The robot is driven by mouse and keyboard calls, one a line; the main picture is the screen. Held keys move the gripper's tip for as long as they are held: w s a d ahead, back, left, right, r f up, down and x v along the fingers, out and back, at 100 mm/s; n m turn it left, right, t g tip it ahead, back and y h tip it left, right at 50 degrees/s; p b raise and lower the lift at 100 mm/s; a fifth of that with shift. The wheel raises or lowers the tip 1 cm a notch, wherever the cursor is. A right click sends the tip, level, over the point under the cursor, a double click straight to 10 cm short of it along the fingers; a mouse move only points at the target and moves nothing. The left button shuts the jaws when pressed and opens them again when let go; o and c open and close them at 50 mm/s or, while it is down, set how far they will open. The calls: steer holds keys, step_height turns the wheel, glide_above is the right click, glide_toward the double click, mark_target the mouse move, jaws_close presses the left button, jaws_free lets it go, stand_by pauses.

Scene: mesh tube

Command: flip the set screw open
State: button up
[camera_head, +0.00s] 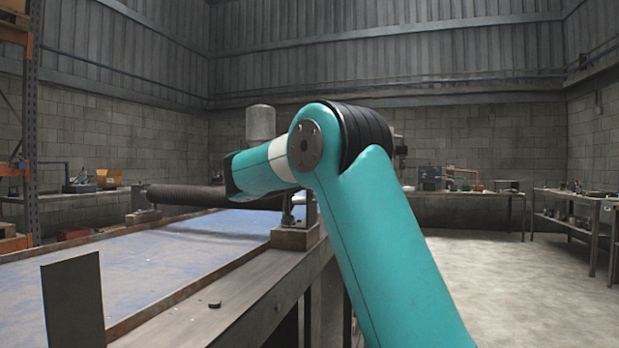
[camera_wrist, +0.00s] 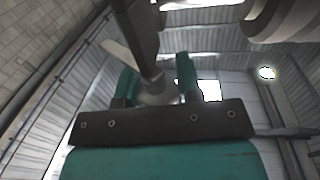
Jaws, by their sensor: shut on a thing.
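The mesh tube (camera_head: 185,197) is a dark ribbed cylinder lying level above the blue table, its right end behind my arm. A small metal fitting (camera_head: 287,216) stands by a wooden block beside it; I cannot tell its parts in the head view. In the wrist view my gripper (camera_wrist: 158,78) has its two teal fingers around a small grey piece (camera_wrist: 153,92), which looks like the set screw, below a dark upright bar (camera_wrist: 137,30). The gripper is shut on it. Its exact angle is unclear. My arm hides the gripper in the head view.
The blue-topped table (camera_head: 170,260) has a raised wooden rim. A dark upright plate (camera_head: 73,303) and a small dark disc (camera_head: 214,304) are near its front edge. Benches line the walls. Open floor (camera_head: 510,290) lies to the right.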

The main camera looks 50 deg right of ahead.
steer(key=shift+s+m+g+p, duration=0.15)
steer(key=shift+m+g+p, duration=0.85)
steer(key=shift+g, duration=0.7)
steer(key=shift+m+g, duration=0.3)
steer(key=o, duration=0.9)
steer(key=shift+o, duration=0.2)
